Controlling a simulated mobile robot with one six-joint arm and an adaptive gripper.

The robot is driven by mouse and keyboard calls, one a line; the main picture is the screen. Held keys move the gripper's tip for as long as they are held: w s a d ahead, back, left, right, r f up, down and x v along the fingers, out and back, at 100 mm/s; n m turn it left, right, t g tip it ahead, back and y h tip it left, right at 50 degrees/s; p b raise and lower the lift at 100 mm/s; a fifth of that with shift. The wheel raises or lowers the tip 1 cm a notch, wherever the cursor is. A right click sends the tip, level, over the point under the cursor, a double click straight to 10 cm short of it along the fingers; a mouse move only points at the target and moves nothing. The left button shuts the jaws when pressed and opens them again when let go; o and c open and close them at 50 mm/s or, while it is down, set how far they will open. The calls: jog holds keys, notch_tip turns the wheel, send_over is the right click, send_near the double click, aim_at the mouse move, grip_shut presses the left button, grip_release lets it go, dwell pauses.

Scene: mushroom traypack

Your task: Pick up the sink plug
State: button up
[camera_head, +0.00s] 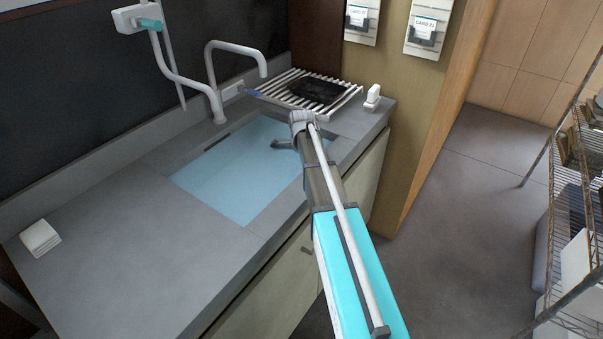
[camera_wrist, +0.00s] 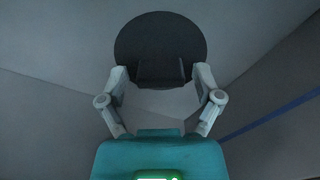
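The sink plug (camera_wrist: 160,38) shows in the wrist view as a dark round disc with a raised dark block on its near edge. It is straight ahead of my gripper (camera_wrist: 160,76). The two grey fingers stand apart, one on each side of the block. I cannot tell whether they touch it. In the head view the sink (camera_head: 235,170) holds blue water, and the end of my arm is over its right part. I cannot make out the plug in the head view. My wrist and arm cover part of the sink's right side.
A white faucet (camera_head: 217,100) stands behind the sink. A slatted rack (camera_head: 345,98) with a dark item (camera_head: 315,90) lies right of the sink. A white bottle (camera_head: 373,95) stands at the counter's right end. White squares (camera_head: 40,237) lie at the left. The front-left counter is clear.

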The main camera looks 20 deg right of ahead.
jog(key=c, duration=0.7)
jog(key=shift+r, duration=0.1)
notch_tip(320, 180, up, 10)
jog(key=p, duration=1)
dwell(0.4)
